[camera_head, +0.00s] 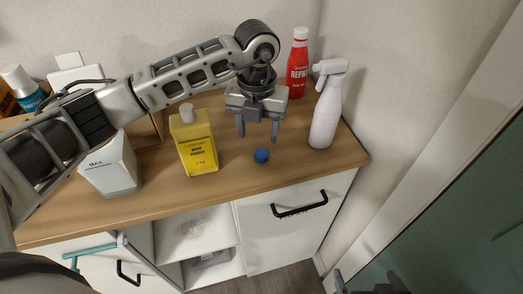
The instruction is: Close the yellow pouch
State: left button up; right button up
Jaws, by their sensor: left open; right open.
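The yellow pouch (198,152) stands upright on the wooden counter, with dark print on its front and a grey spout (187,112) on top. A small round blue cap (261,155) lies on the counter to the right of the pouch. My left gripper (258,136) points down with its fingers apart and empty, just above and behind the blue cap in the picture. It does not appear to touch the cap. My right gripper (369,284) shows only partly at the bottom edge, open, away from the counter and low in front of the green door.
A red bottle (297,65) and a white spray bottle (327,108) stand right of my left gripper. A white box (110,167) stands left of the pouch. The counter (225,192) is bare along its front. A cabinet with a black handle (299,208) is below.

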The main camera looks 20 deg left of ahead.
aim_at(261, 153)
pick_arm(q)
jog(key=shift+f, duration=0.55)
jog(key=f, duration=0.2)
jog(key=f+p, duration=0.1)
jog(key=f, duration=0.1)
jog(key=shift+d, duration=0.4)
jog(key=shift+f, duration=0.6)
jog(key=shift+c, duration=0.3)
jog(key=c, duration=1)
